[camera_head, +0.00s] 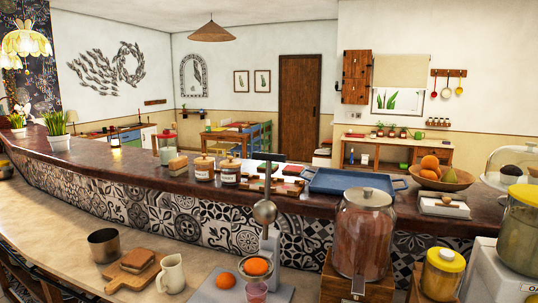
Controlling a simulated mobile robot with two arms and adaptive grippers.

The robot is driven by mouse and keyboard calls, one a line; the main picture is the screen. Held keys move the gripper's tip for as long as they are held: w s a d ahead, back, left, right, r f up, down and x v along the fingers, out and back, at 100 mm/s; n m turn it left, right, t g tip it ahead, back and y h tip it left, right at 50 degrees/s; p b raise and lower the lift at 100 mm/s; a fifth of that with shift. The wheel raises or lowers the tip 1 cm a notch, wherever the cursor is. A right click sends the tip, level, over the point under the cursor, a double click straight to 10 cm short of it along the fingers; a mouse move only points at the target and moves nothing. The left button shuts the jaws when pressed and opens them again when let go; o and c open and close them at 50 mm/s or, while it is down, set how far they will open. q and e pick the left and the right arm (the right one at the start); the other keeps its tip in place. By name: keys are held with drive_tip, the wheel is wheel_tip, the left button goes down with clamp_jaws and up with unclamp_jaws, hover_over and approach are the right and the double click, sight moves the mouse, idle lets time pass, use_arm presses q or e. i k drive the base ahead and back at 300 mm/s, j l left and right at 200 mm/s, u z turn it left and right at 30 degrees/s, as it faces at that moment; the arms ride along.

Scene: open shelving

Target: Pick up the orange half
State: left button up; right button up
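A small orange piece of fruit (225,280) lies on a grey board (206,291) on the lower counter, near the bottom middle. A second orange piece (257,267) sits just to its right at the metal stand of what looks like a citrus press (265,213). At this size I cannot tell for sure which of them is a cut half. A clear glass (256,291) stands in front of the second piece. Neither of my grippers is in view.
A white mug (171,274), a bread board (131,272) and a metal pot (103,245) stand left of the fruit. A large glass jar (364,240) stands close on the right.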

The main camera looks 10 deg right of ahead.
sight(254, 267)
drive_tip(key=z, duration=0.4)
drive_tip(key=i+j+z, duration=0.15)
drive_tip(key=j+z, duration=0.2)
drive_tip(key=i+j+z, duration=0.1)
drive_tip(key=j+z, duration=0.6)
drive_tip(key=i+l, duration=0.05)
drive_tip(key=l, duration=0.05)
